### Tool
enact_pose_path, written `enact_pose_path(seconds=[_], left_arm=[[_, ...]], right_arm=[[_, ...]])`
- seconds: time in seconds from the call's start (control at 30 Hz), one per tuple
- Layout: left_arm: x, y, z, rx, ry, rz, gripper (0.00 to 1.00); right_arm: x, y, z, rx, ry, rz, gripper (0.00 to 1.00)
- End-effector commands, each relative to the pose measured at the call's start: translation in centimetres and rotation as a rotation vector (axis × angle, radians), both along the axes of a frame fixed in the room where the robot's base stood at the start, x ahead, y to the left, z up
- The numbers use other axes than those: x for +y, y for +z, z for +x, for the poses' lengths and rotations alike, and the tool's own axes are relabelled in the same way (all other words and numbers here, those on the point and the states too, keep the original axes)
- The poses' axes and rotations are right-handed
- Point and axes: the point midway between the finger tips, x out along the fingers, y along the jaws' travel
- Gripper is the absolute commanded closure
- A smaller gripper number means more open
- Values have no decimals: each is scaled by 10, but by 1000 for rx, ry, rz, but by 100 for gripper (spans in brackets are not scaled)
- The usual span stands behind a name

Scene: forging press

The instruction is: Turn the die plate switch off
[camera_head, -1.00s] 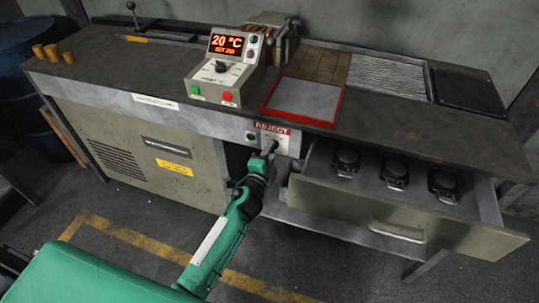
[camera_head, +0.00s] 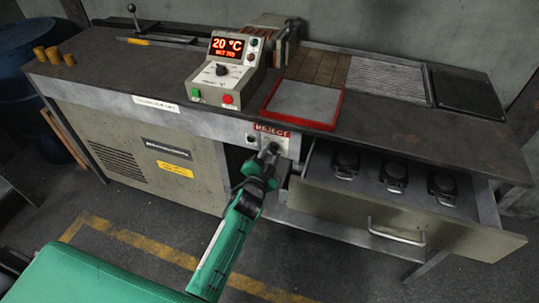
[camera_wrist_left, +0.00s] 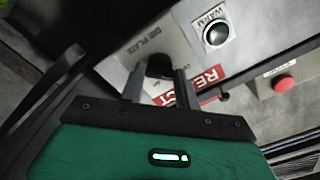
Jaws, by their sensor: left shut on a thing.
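The die plate switch is a black knob (camera_wrist_left: 160,66) on a grey plate lettered "DIE PLATE" (camera_wrist_left: 138,58) in the left wrist view. In the head view this plate (camera_head: 272,139) sits on the bench front just below the red REJECT label (camera_head: 271,129). My left gripper (camera_head: 268,152) reaches up to it from below. In the left wrist view the fingers of my left gripper (camera_wrist_left: 158,84) are shut on the knob and partly cover it. The knob's exact pointing direction is hard to read. My right gripper is not in view.
A round WARM indicator (camera_wrist_left: 215,34) is beside the plate. A control box (camera_head: 229,70) with a green and a red button stands on the bench above, reading 20 °C. An open drawer (camera_head: 410,215) with several black items juts out to the right.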

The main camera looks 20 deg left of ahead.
Motion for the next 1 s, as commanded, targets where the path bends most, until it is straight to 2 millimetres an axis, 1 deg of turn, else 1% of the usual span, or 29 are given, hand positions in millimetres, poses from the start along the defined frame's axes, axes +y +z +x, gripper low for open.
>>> enact_pose_path(seconds=[0.47,0.5,0.57,0.6,0.87,1.0], left_arm=[[0,-2,-1,3,0,-15,90],[0,-2,-1,3,0,-15,62],[0,-1,-1,3,0,-14,50],[0,-1,0,3,0,-14,46],[0,-1,-1,2,0,-13,46],[0,-1,-8,2,0,-13,46]], right_arm=[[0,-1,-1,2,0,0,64],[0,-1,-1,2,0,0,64],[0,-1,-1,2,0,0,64],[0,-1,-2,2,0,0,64],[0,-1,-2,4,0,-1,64],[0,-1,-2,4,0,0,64]])
